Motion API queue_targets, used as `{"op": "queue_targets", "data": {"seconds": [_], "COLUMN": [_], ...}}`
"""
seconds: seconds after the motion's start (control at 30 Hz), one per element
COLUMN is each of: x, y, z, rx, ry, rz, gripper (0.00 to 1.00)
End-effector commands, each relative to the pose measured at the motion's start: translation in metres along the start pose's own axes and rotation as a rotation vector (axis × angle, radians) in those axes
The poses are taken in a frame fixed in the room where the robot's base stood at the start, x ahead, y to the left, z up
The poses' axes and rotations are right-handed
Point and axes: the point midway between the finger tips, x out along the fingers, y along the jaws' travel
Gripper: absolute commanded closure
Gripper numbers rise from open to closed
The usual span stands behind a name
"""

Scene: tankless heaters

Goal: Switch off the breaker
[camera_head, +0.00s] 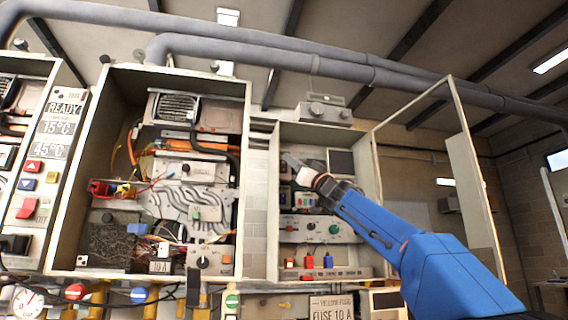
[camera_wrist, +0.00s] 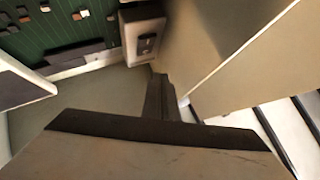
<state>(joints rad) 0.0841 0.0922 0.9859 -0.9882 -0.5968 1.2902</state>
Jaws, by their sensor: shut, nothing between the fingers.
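My blue arm reaches from the lower right into the open right-hand cabinet (camera_head: 272,210). My gripper (camera_head: 290,160) is shut and empty, at the upper left inside that cabinet, with its tip pointing up and left. In the wrist view the dark gripper part (camera_wrist: 160,98) points toward a small pale box with a dark switch-like face (camera_wrist: 146,44). This may be the breaker, but I cannot tell for sure, nor read its position. The gripper looks close to it; contact cannot be made out. In the head view my gripper and arm hide part of the cabinet's inside.
The cabinet's glazed door (camera_head: 462,120) stands open at the right, close to my arm. A panel with knobs (camera_head: 318,229) and small red and blue parts (camera_head: 308,262) sit lower inside. A wired open cabinet (camera_head: 70,200) stands left. Grey pipes (camera_head: 300,62) run above.

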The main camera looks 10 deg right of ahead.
Motion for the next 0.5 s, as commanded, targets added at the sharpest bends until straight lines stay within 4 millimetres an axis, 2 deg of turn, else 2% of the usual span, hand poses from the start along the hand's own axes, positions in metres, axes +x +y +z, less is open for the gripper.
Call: {"op": "queue_targets", "data": {"seconds": [0.3,0.5], "x": [-0.017,-0.018], "y": [-0.012,-0.013], "z": [-0.012,-0.013], "rx": [-0.001,0.0], "ry": [0.0,-0.001], "rz": [0.0,0.001], "gripper": [1.0,1.0]}}
